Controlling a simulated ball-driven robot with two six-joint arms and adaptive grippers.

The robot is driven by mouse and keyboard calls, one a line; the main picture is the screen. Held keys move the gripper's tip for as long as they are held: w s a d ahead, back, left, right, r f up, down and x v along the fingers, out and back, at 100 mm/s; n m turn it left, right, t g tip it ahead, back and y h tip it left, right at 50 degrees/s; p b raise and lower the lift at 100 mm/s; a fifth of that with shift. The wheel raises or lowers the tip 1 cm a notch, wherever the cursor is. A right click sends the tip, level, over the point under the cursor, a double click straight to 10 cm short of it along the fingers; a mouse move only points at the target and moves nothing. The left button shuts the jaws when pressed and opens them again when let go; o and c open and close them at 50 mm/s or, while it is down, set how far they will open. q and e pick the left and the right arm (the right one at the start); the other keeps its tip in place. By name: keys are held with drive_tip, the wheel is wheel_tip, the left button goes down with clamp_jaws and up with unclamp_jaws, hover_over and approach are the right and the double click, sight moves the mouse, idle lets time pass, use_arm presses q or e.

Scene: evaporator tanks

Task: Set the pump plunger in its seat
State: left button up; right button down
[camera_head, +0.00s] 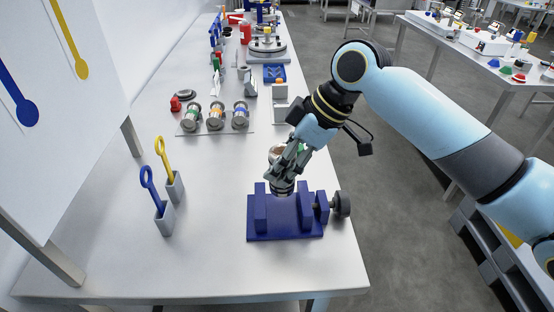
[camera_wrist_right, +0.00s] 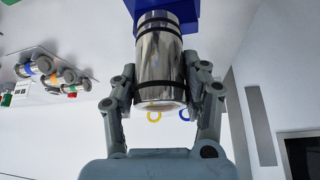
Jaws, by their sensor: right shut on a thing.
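A steel cylinder (camera_head: 283,187) with dark bands stands upright at the blue vise-like fixture (camera_head: 285,231). It also shows in the right wrist view (camera_wrist_right: 159,68), with its far end at the blue fixture (camera_wrist_right: 190,12). My right gripper (camera_head: 287,163) is shut on this cylinder, one finger on each side. The fingers hide part of it in the head view. A blue ring-topped rod (camera_head: 151,188) and a yellow one (camera_head: 164,156) stand in grey holders at the left. I cannot tell for certain which piece is the plunger. My left gripper is not in view.
Several banded steel canisters (camera_head: 215,117) lie on a plate (camera_head: 199,132) farther back. A dark round knob (camera_head: 342,204) sticks out at the fixture's right. Grey boxes and more gear stand behind. The front left of the table (camera_head: 110,265) is clear.

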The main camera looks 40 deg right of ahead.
sight(282, 191)
drive_tip(key=shift+f+b, duration=0.35)
drive_tip(key=shift+f, duration=0.2)
wheel_tip(282, 191, down, 2)
drive_tip(key=shift+w+a+f+b, duration=0.1)
drive_tip(key=shift+b, duration=1.15)
drive_tip(key=shift+f+b, duration=0.6)
drive_tip(key=shift+f, duration=0.45)
drive_tip(key=shift+f+b, duration=0.55)
drive_tip(key=shift+f, duration=0.6)
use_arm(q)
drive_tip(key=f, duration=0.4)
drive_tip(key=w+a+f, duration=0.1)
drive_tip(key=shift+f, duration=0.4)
use_arm(e)
drive_tip(key=c, duration=0.6)
unclamp_jaws()
